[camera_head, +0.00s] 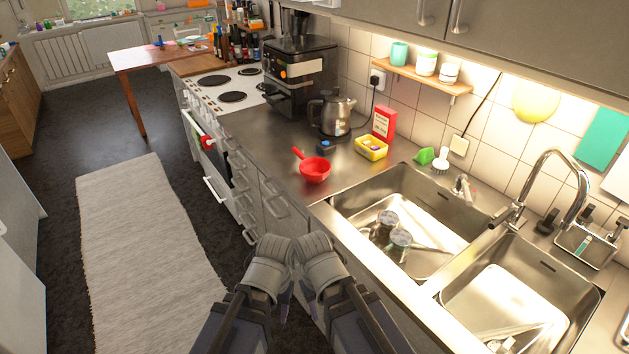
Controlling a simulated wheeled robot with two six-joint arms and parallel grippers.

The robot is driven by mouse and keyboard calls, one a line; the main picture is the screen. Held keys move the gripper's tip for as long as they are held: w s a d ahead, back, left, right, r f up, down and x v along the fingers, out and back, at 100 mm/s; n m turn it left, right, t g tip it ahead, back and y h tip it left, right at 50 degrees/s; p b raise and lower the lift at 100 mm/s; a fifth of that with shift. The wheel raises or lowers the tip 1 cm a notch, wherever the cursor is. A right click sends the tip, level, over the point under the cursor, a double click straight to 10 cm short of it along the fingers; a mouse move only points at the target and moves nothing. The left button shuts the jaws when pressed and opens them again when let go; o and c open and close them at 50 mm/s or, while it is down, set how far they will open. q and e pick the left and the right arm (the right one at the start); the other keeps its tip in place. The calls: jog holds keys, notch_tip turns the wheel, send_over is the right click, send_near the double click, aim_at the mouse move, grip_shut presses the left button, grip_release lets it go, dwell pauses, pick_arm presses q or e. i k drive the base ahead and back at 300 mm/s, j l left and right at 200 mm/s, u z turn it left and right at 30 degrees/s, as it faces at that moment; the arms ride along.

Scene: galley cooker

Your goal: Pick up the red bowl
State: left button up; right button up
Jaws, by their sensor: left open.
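The red bowl (316,172) sits upright on the steel counter, left of the sinks and close to the counter's front edge. A short red handle sticks out toward its upper left. My left gripper (284,299) is at the bottom middle, in front of the cabinets, nearer to me than the bowl and clear of it. It is open, with its fingers mostly hidden behind the wrist. My right arm's wrist (318,262) is close beside it on the right. The right gripper's fingers are hidden.
Behind the bowl stand a kettle (332,114), a small dark-blue item (325,147), a yellow container (371,148) and a red box (384,122). The left sink (362,189) holds metal pots. A cooker (222,88) is farther back. The rug (145,250) is clear.

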aim_at(314, 170)
jog(key=i+j, duration=0.1)
jog(key=j, duration=0.3)
jog(key=i+j, duration=0.1)
jog(key=j, duration=0.25)
jog(key=i+j, duration=0.1)
jog(key=j, duration=0.3)
jog(key=i+j, duration=0.1)
jog(key=j, duration=0.3)
jog(key=i+j+z, duration=0.1)
jog(key=j+z, duration=0.35)
jog(key=z, duration=1.35)
